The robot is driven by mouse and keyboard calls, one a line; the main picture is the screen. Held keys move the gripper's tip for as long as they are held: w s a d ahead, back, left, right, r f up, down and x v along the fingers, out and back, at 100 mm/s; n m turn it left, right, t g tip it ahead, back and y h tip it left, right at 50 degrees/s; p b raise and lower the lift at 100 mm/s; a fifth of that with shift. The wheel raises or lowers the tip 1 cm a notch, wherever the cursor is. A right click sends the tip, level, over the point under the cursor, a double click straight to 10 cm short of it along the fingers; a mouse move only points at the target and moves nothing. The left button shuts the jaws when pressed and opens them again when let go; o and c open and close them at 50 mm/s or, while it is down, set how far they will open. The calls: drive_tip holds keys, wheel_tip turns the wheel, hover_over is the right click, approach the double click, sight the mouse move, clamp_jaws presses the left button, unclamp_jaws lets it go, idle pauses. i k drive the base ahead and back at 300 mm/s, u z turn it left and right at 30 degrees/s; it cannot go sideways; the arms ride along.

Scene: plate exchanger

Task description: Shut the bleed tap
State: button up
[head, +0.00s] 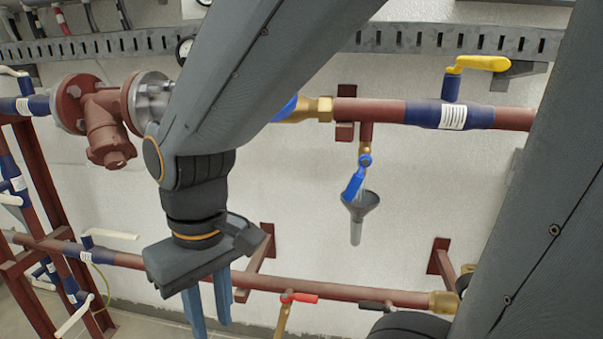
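A small brass tap with a blue lever (354,184) hangs under the upper red-brown pipe (375,110), right of the picture's middle; it looks like the bleed tap. Its lever slants down to the left. A grey funnel (359,208) sits just below it, and a pale streak at the funnel mouth may be water. My gripper (207,308) points down at the lower left, well left of and below the tap. Its two blue fingers are apart, with nothing visible between them. The lower fingertips are near the picture's bottom edge.
A lower pipe (370,293) crosses near my gripper and carries a tap with a red lever (299,297) and one with a black lever (376,306). A yellow lever (483,63) is at the upper right. My arm hides part of the upper pipe. Wall around the funnel is clear.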

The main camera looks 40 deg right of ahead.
sight(364, 160)
drive_tip(key=u, duration=0.35)
drive_tip(key=k, duration=1.35)
drive_tip(key=z, duration=0.75)
drive_tip(key=i, duration=0.2)
drive_tip(key=u, duration=0.1)
